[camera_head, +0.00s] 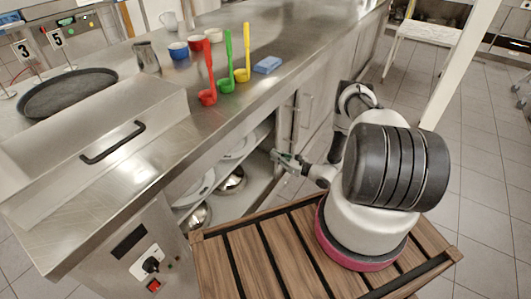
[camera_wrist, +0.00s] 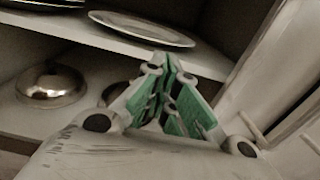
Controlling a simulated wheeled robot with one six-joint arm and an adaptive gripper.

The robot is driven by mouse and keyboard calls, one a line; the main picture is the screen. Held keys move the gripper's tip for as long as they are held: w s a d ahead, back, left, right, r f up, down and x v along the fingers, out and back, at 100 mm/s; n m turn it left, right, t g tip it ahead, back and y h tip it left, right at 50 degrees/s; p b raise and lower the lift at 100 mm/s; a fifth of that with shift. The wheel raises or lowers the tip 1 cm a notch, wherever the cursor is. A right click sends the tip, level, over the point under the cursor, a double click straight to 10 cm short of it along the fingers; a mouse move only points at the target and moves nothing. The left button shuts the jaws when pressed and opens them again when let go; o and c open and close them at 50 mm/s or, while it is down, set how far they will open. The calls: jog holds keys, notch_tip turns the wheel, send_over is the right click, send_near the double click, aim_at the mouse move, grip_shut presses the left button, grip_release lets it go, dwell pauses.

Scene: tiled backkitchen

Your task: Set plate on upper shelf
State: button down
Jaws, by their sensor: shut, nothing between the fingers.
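A round pale plate (camera_wrist: 140,28) lies flat on the upper shelf (camera_wrist: 222,66) of the open cupboard, beyond my fingertips in the wrist view. It seems to be the plate (camera_head: 238,148) at the cupboard's right side in the head view. Another plate (camera_head: 200,188) lies further left on that shelf, and its edge shows at the wrist view's top left (camera_wrist: 45,3). My gripper (camera_head: 276,157) is at the cupboard's opening. Its green fingers (camera_wrist: 172,62) are shut and empty, apart from the plate.
A shiny metal bowl (camera_wrist: 50,86) sits on the lower shelf; another (camera_wrist: 118,94) is partly hidden behind my gripper. The cupboard door (camera_head: 309,108) is to the right. Coloured ladles (camera_head: 228,82) and cups stand on the steel counter above.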

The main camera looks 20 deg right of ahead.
jog(key=v, duration=0.5)
dwell(0.3)
